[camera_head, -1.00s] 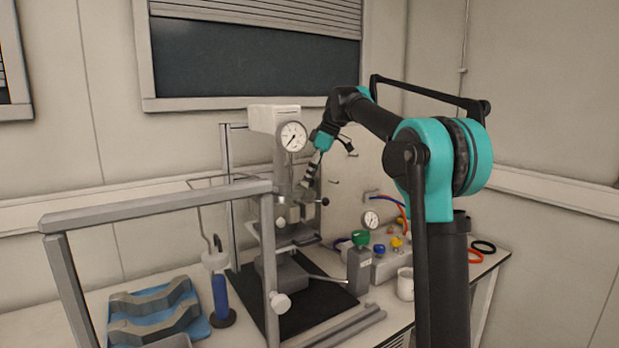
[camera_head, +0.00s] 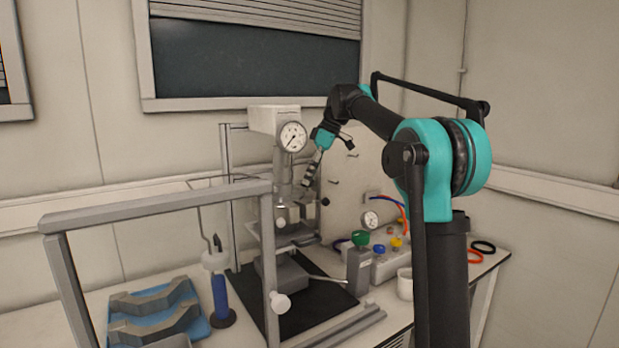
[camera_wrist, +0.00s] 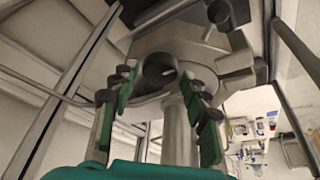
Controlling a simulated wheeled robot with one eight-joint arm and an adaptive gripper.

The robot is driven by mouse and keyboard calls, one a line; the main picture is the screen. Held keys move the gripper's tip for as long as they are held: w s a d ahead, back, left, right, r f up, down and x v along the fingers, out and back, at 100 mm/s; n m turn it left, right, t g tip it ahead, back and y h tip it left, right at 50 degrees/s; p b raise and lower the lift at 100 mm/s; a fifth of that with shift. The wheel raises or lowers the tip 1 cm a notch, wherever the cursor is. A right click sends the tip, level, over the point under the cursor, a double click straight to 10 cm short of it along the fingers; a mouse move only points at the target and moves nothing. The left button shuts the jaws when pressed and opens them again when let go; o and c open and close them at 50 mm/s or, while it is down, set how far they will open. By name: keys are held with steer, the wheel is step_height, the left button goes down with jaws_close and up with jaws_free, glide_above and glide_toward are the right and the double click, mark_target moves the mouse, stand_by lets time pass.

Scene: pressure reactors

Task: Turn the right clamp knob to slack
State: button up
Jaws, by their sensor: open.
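The pressure reactor stands in the metal frame, with a white head and a round gauge (camera_head: 292,137) at its top. A small black knob (camera_head: 325,201) sticks out at the right side of the reactor in the head view. My gripper (camera_head: 307,184) points down beside the reactor, just above and left of that knob. In the wrist view, my gripper (camera_wrist: 160,88) is open, with green-padded fingers on either side. A dark round knob end (camera_wrist: 159,70) shows between the fingertips, with no clear contact. Another dark knob (camera_wrist: 221,14) is higher up. I cannot tell which is the right clamp knob.
Grey frame bars (camera_head: 160,204) stand in front and left of the reactor. A blue tray (camera_head: 158,318) with grey clamp halves lies at the left.

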steer(key=v, duration=1.1)
steer(key=shift+r, duration=0.15)
steer(key=shift+s, duration=0.1)
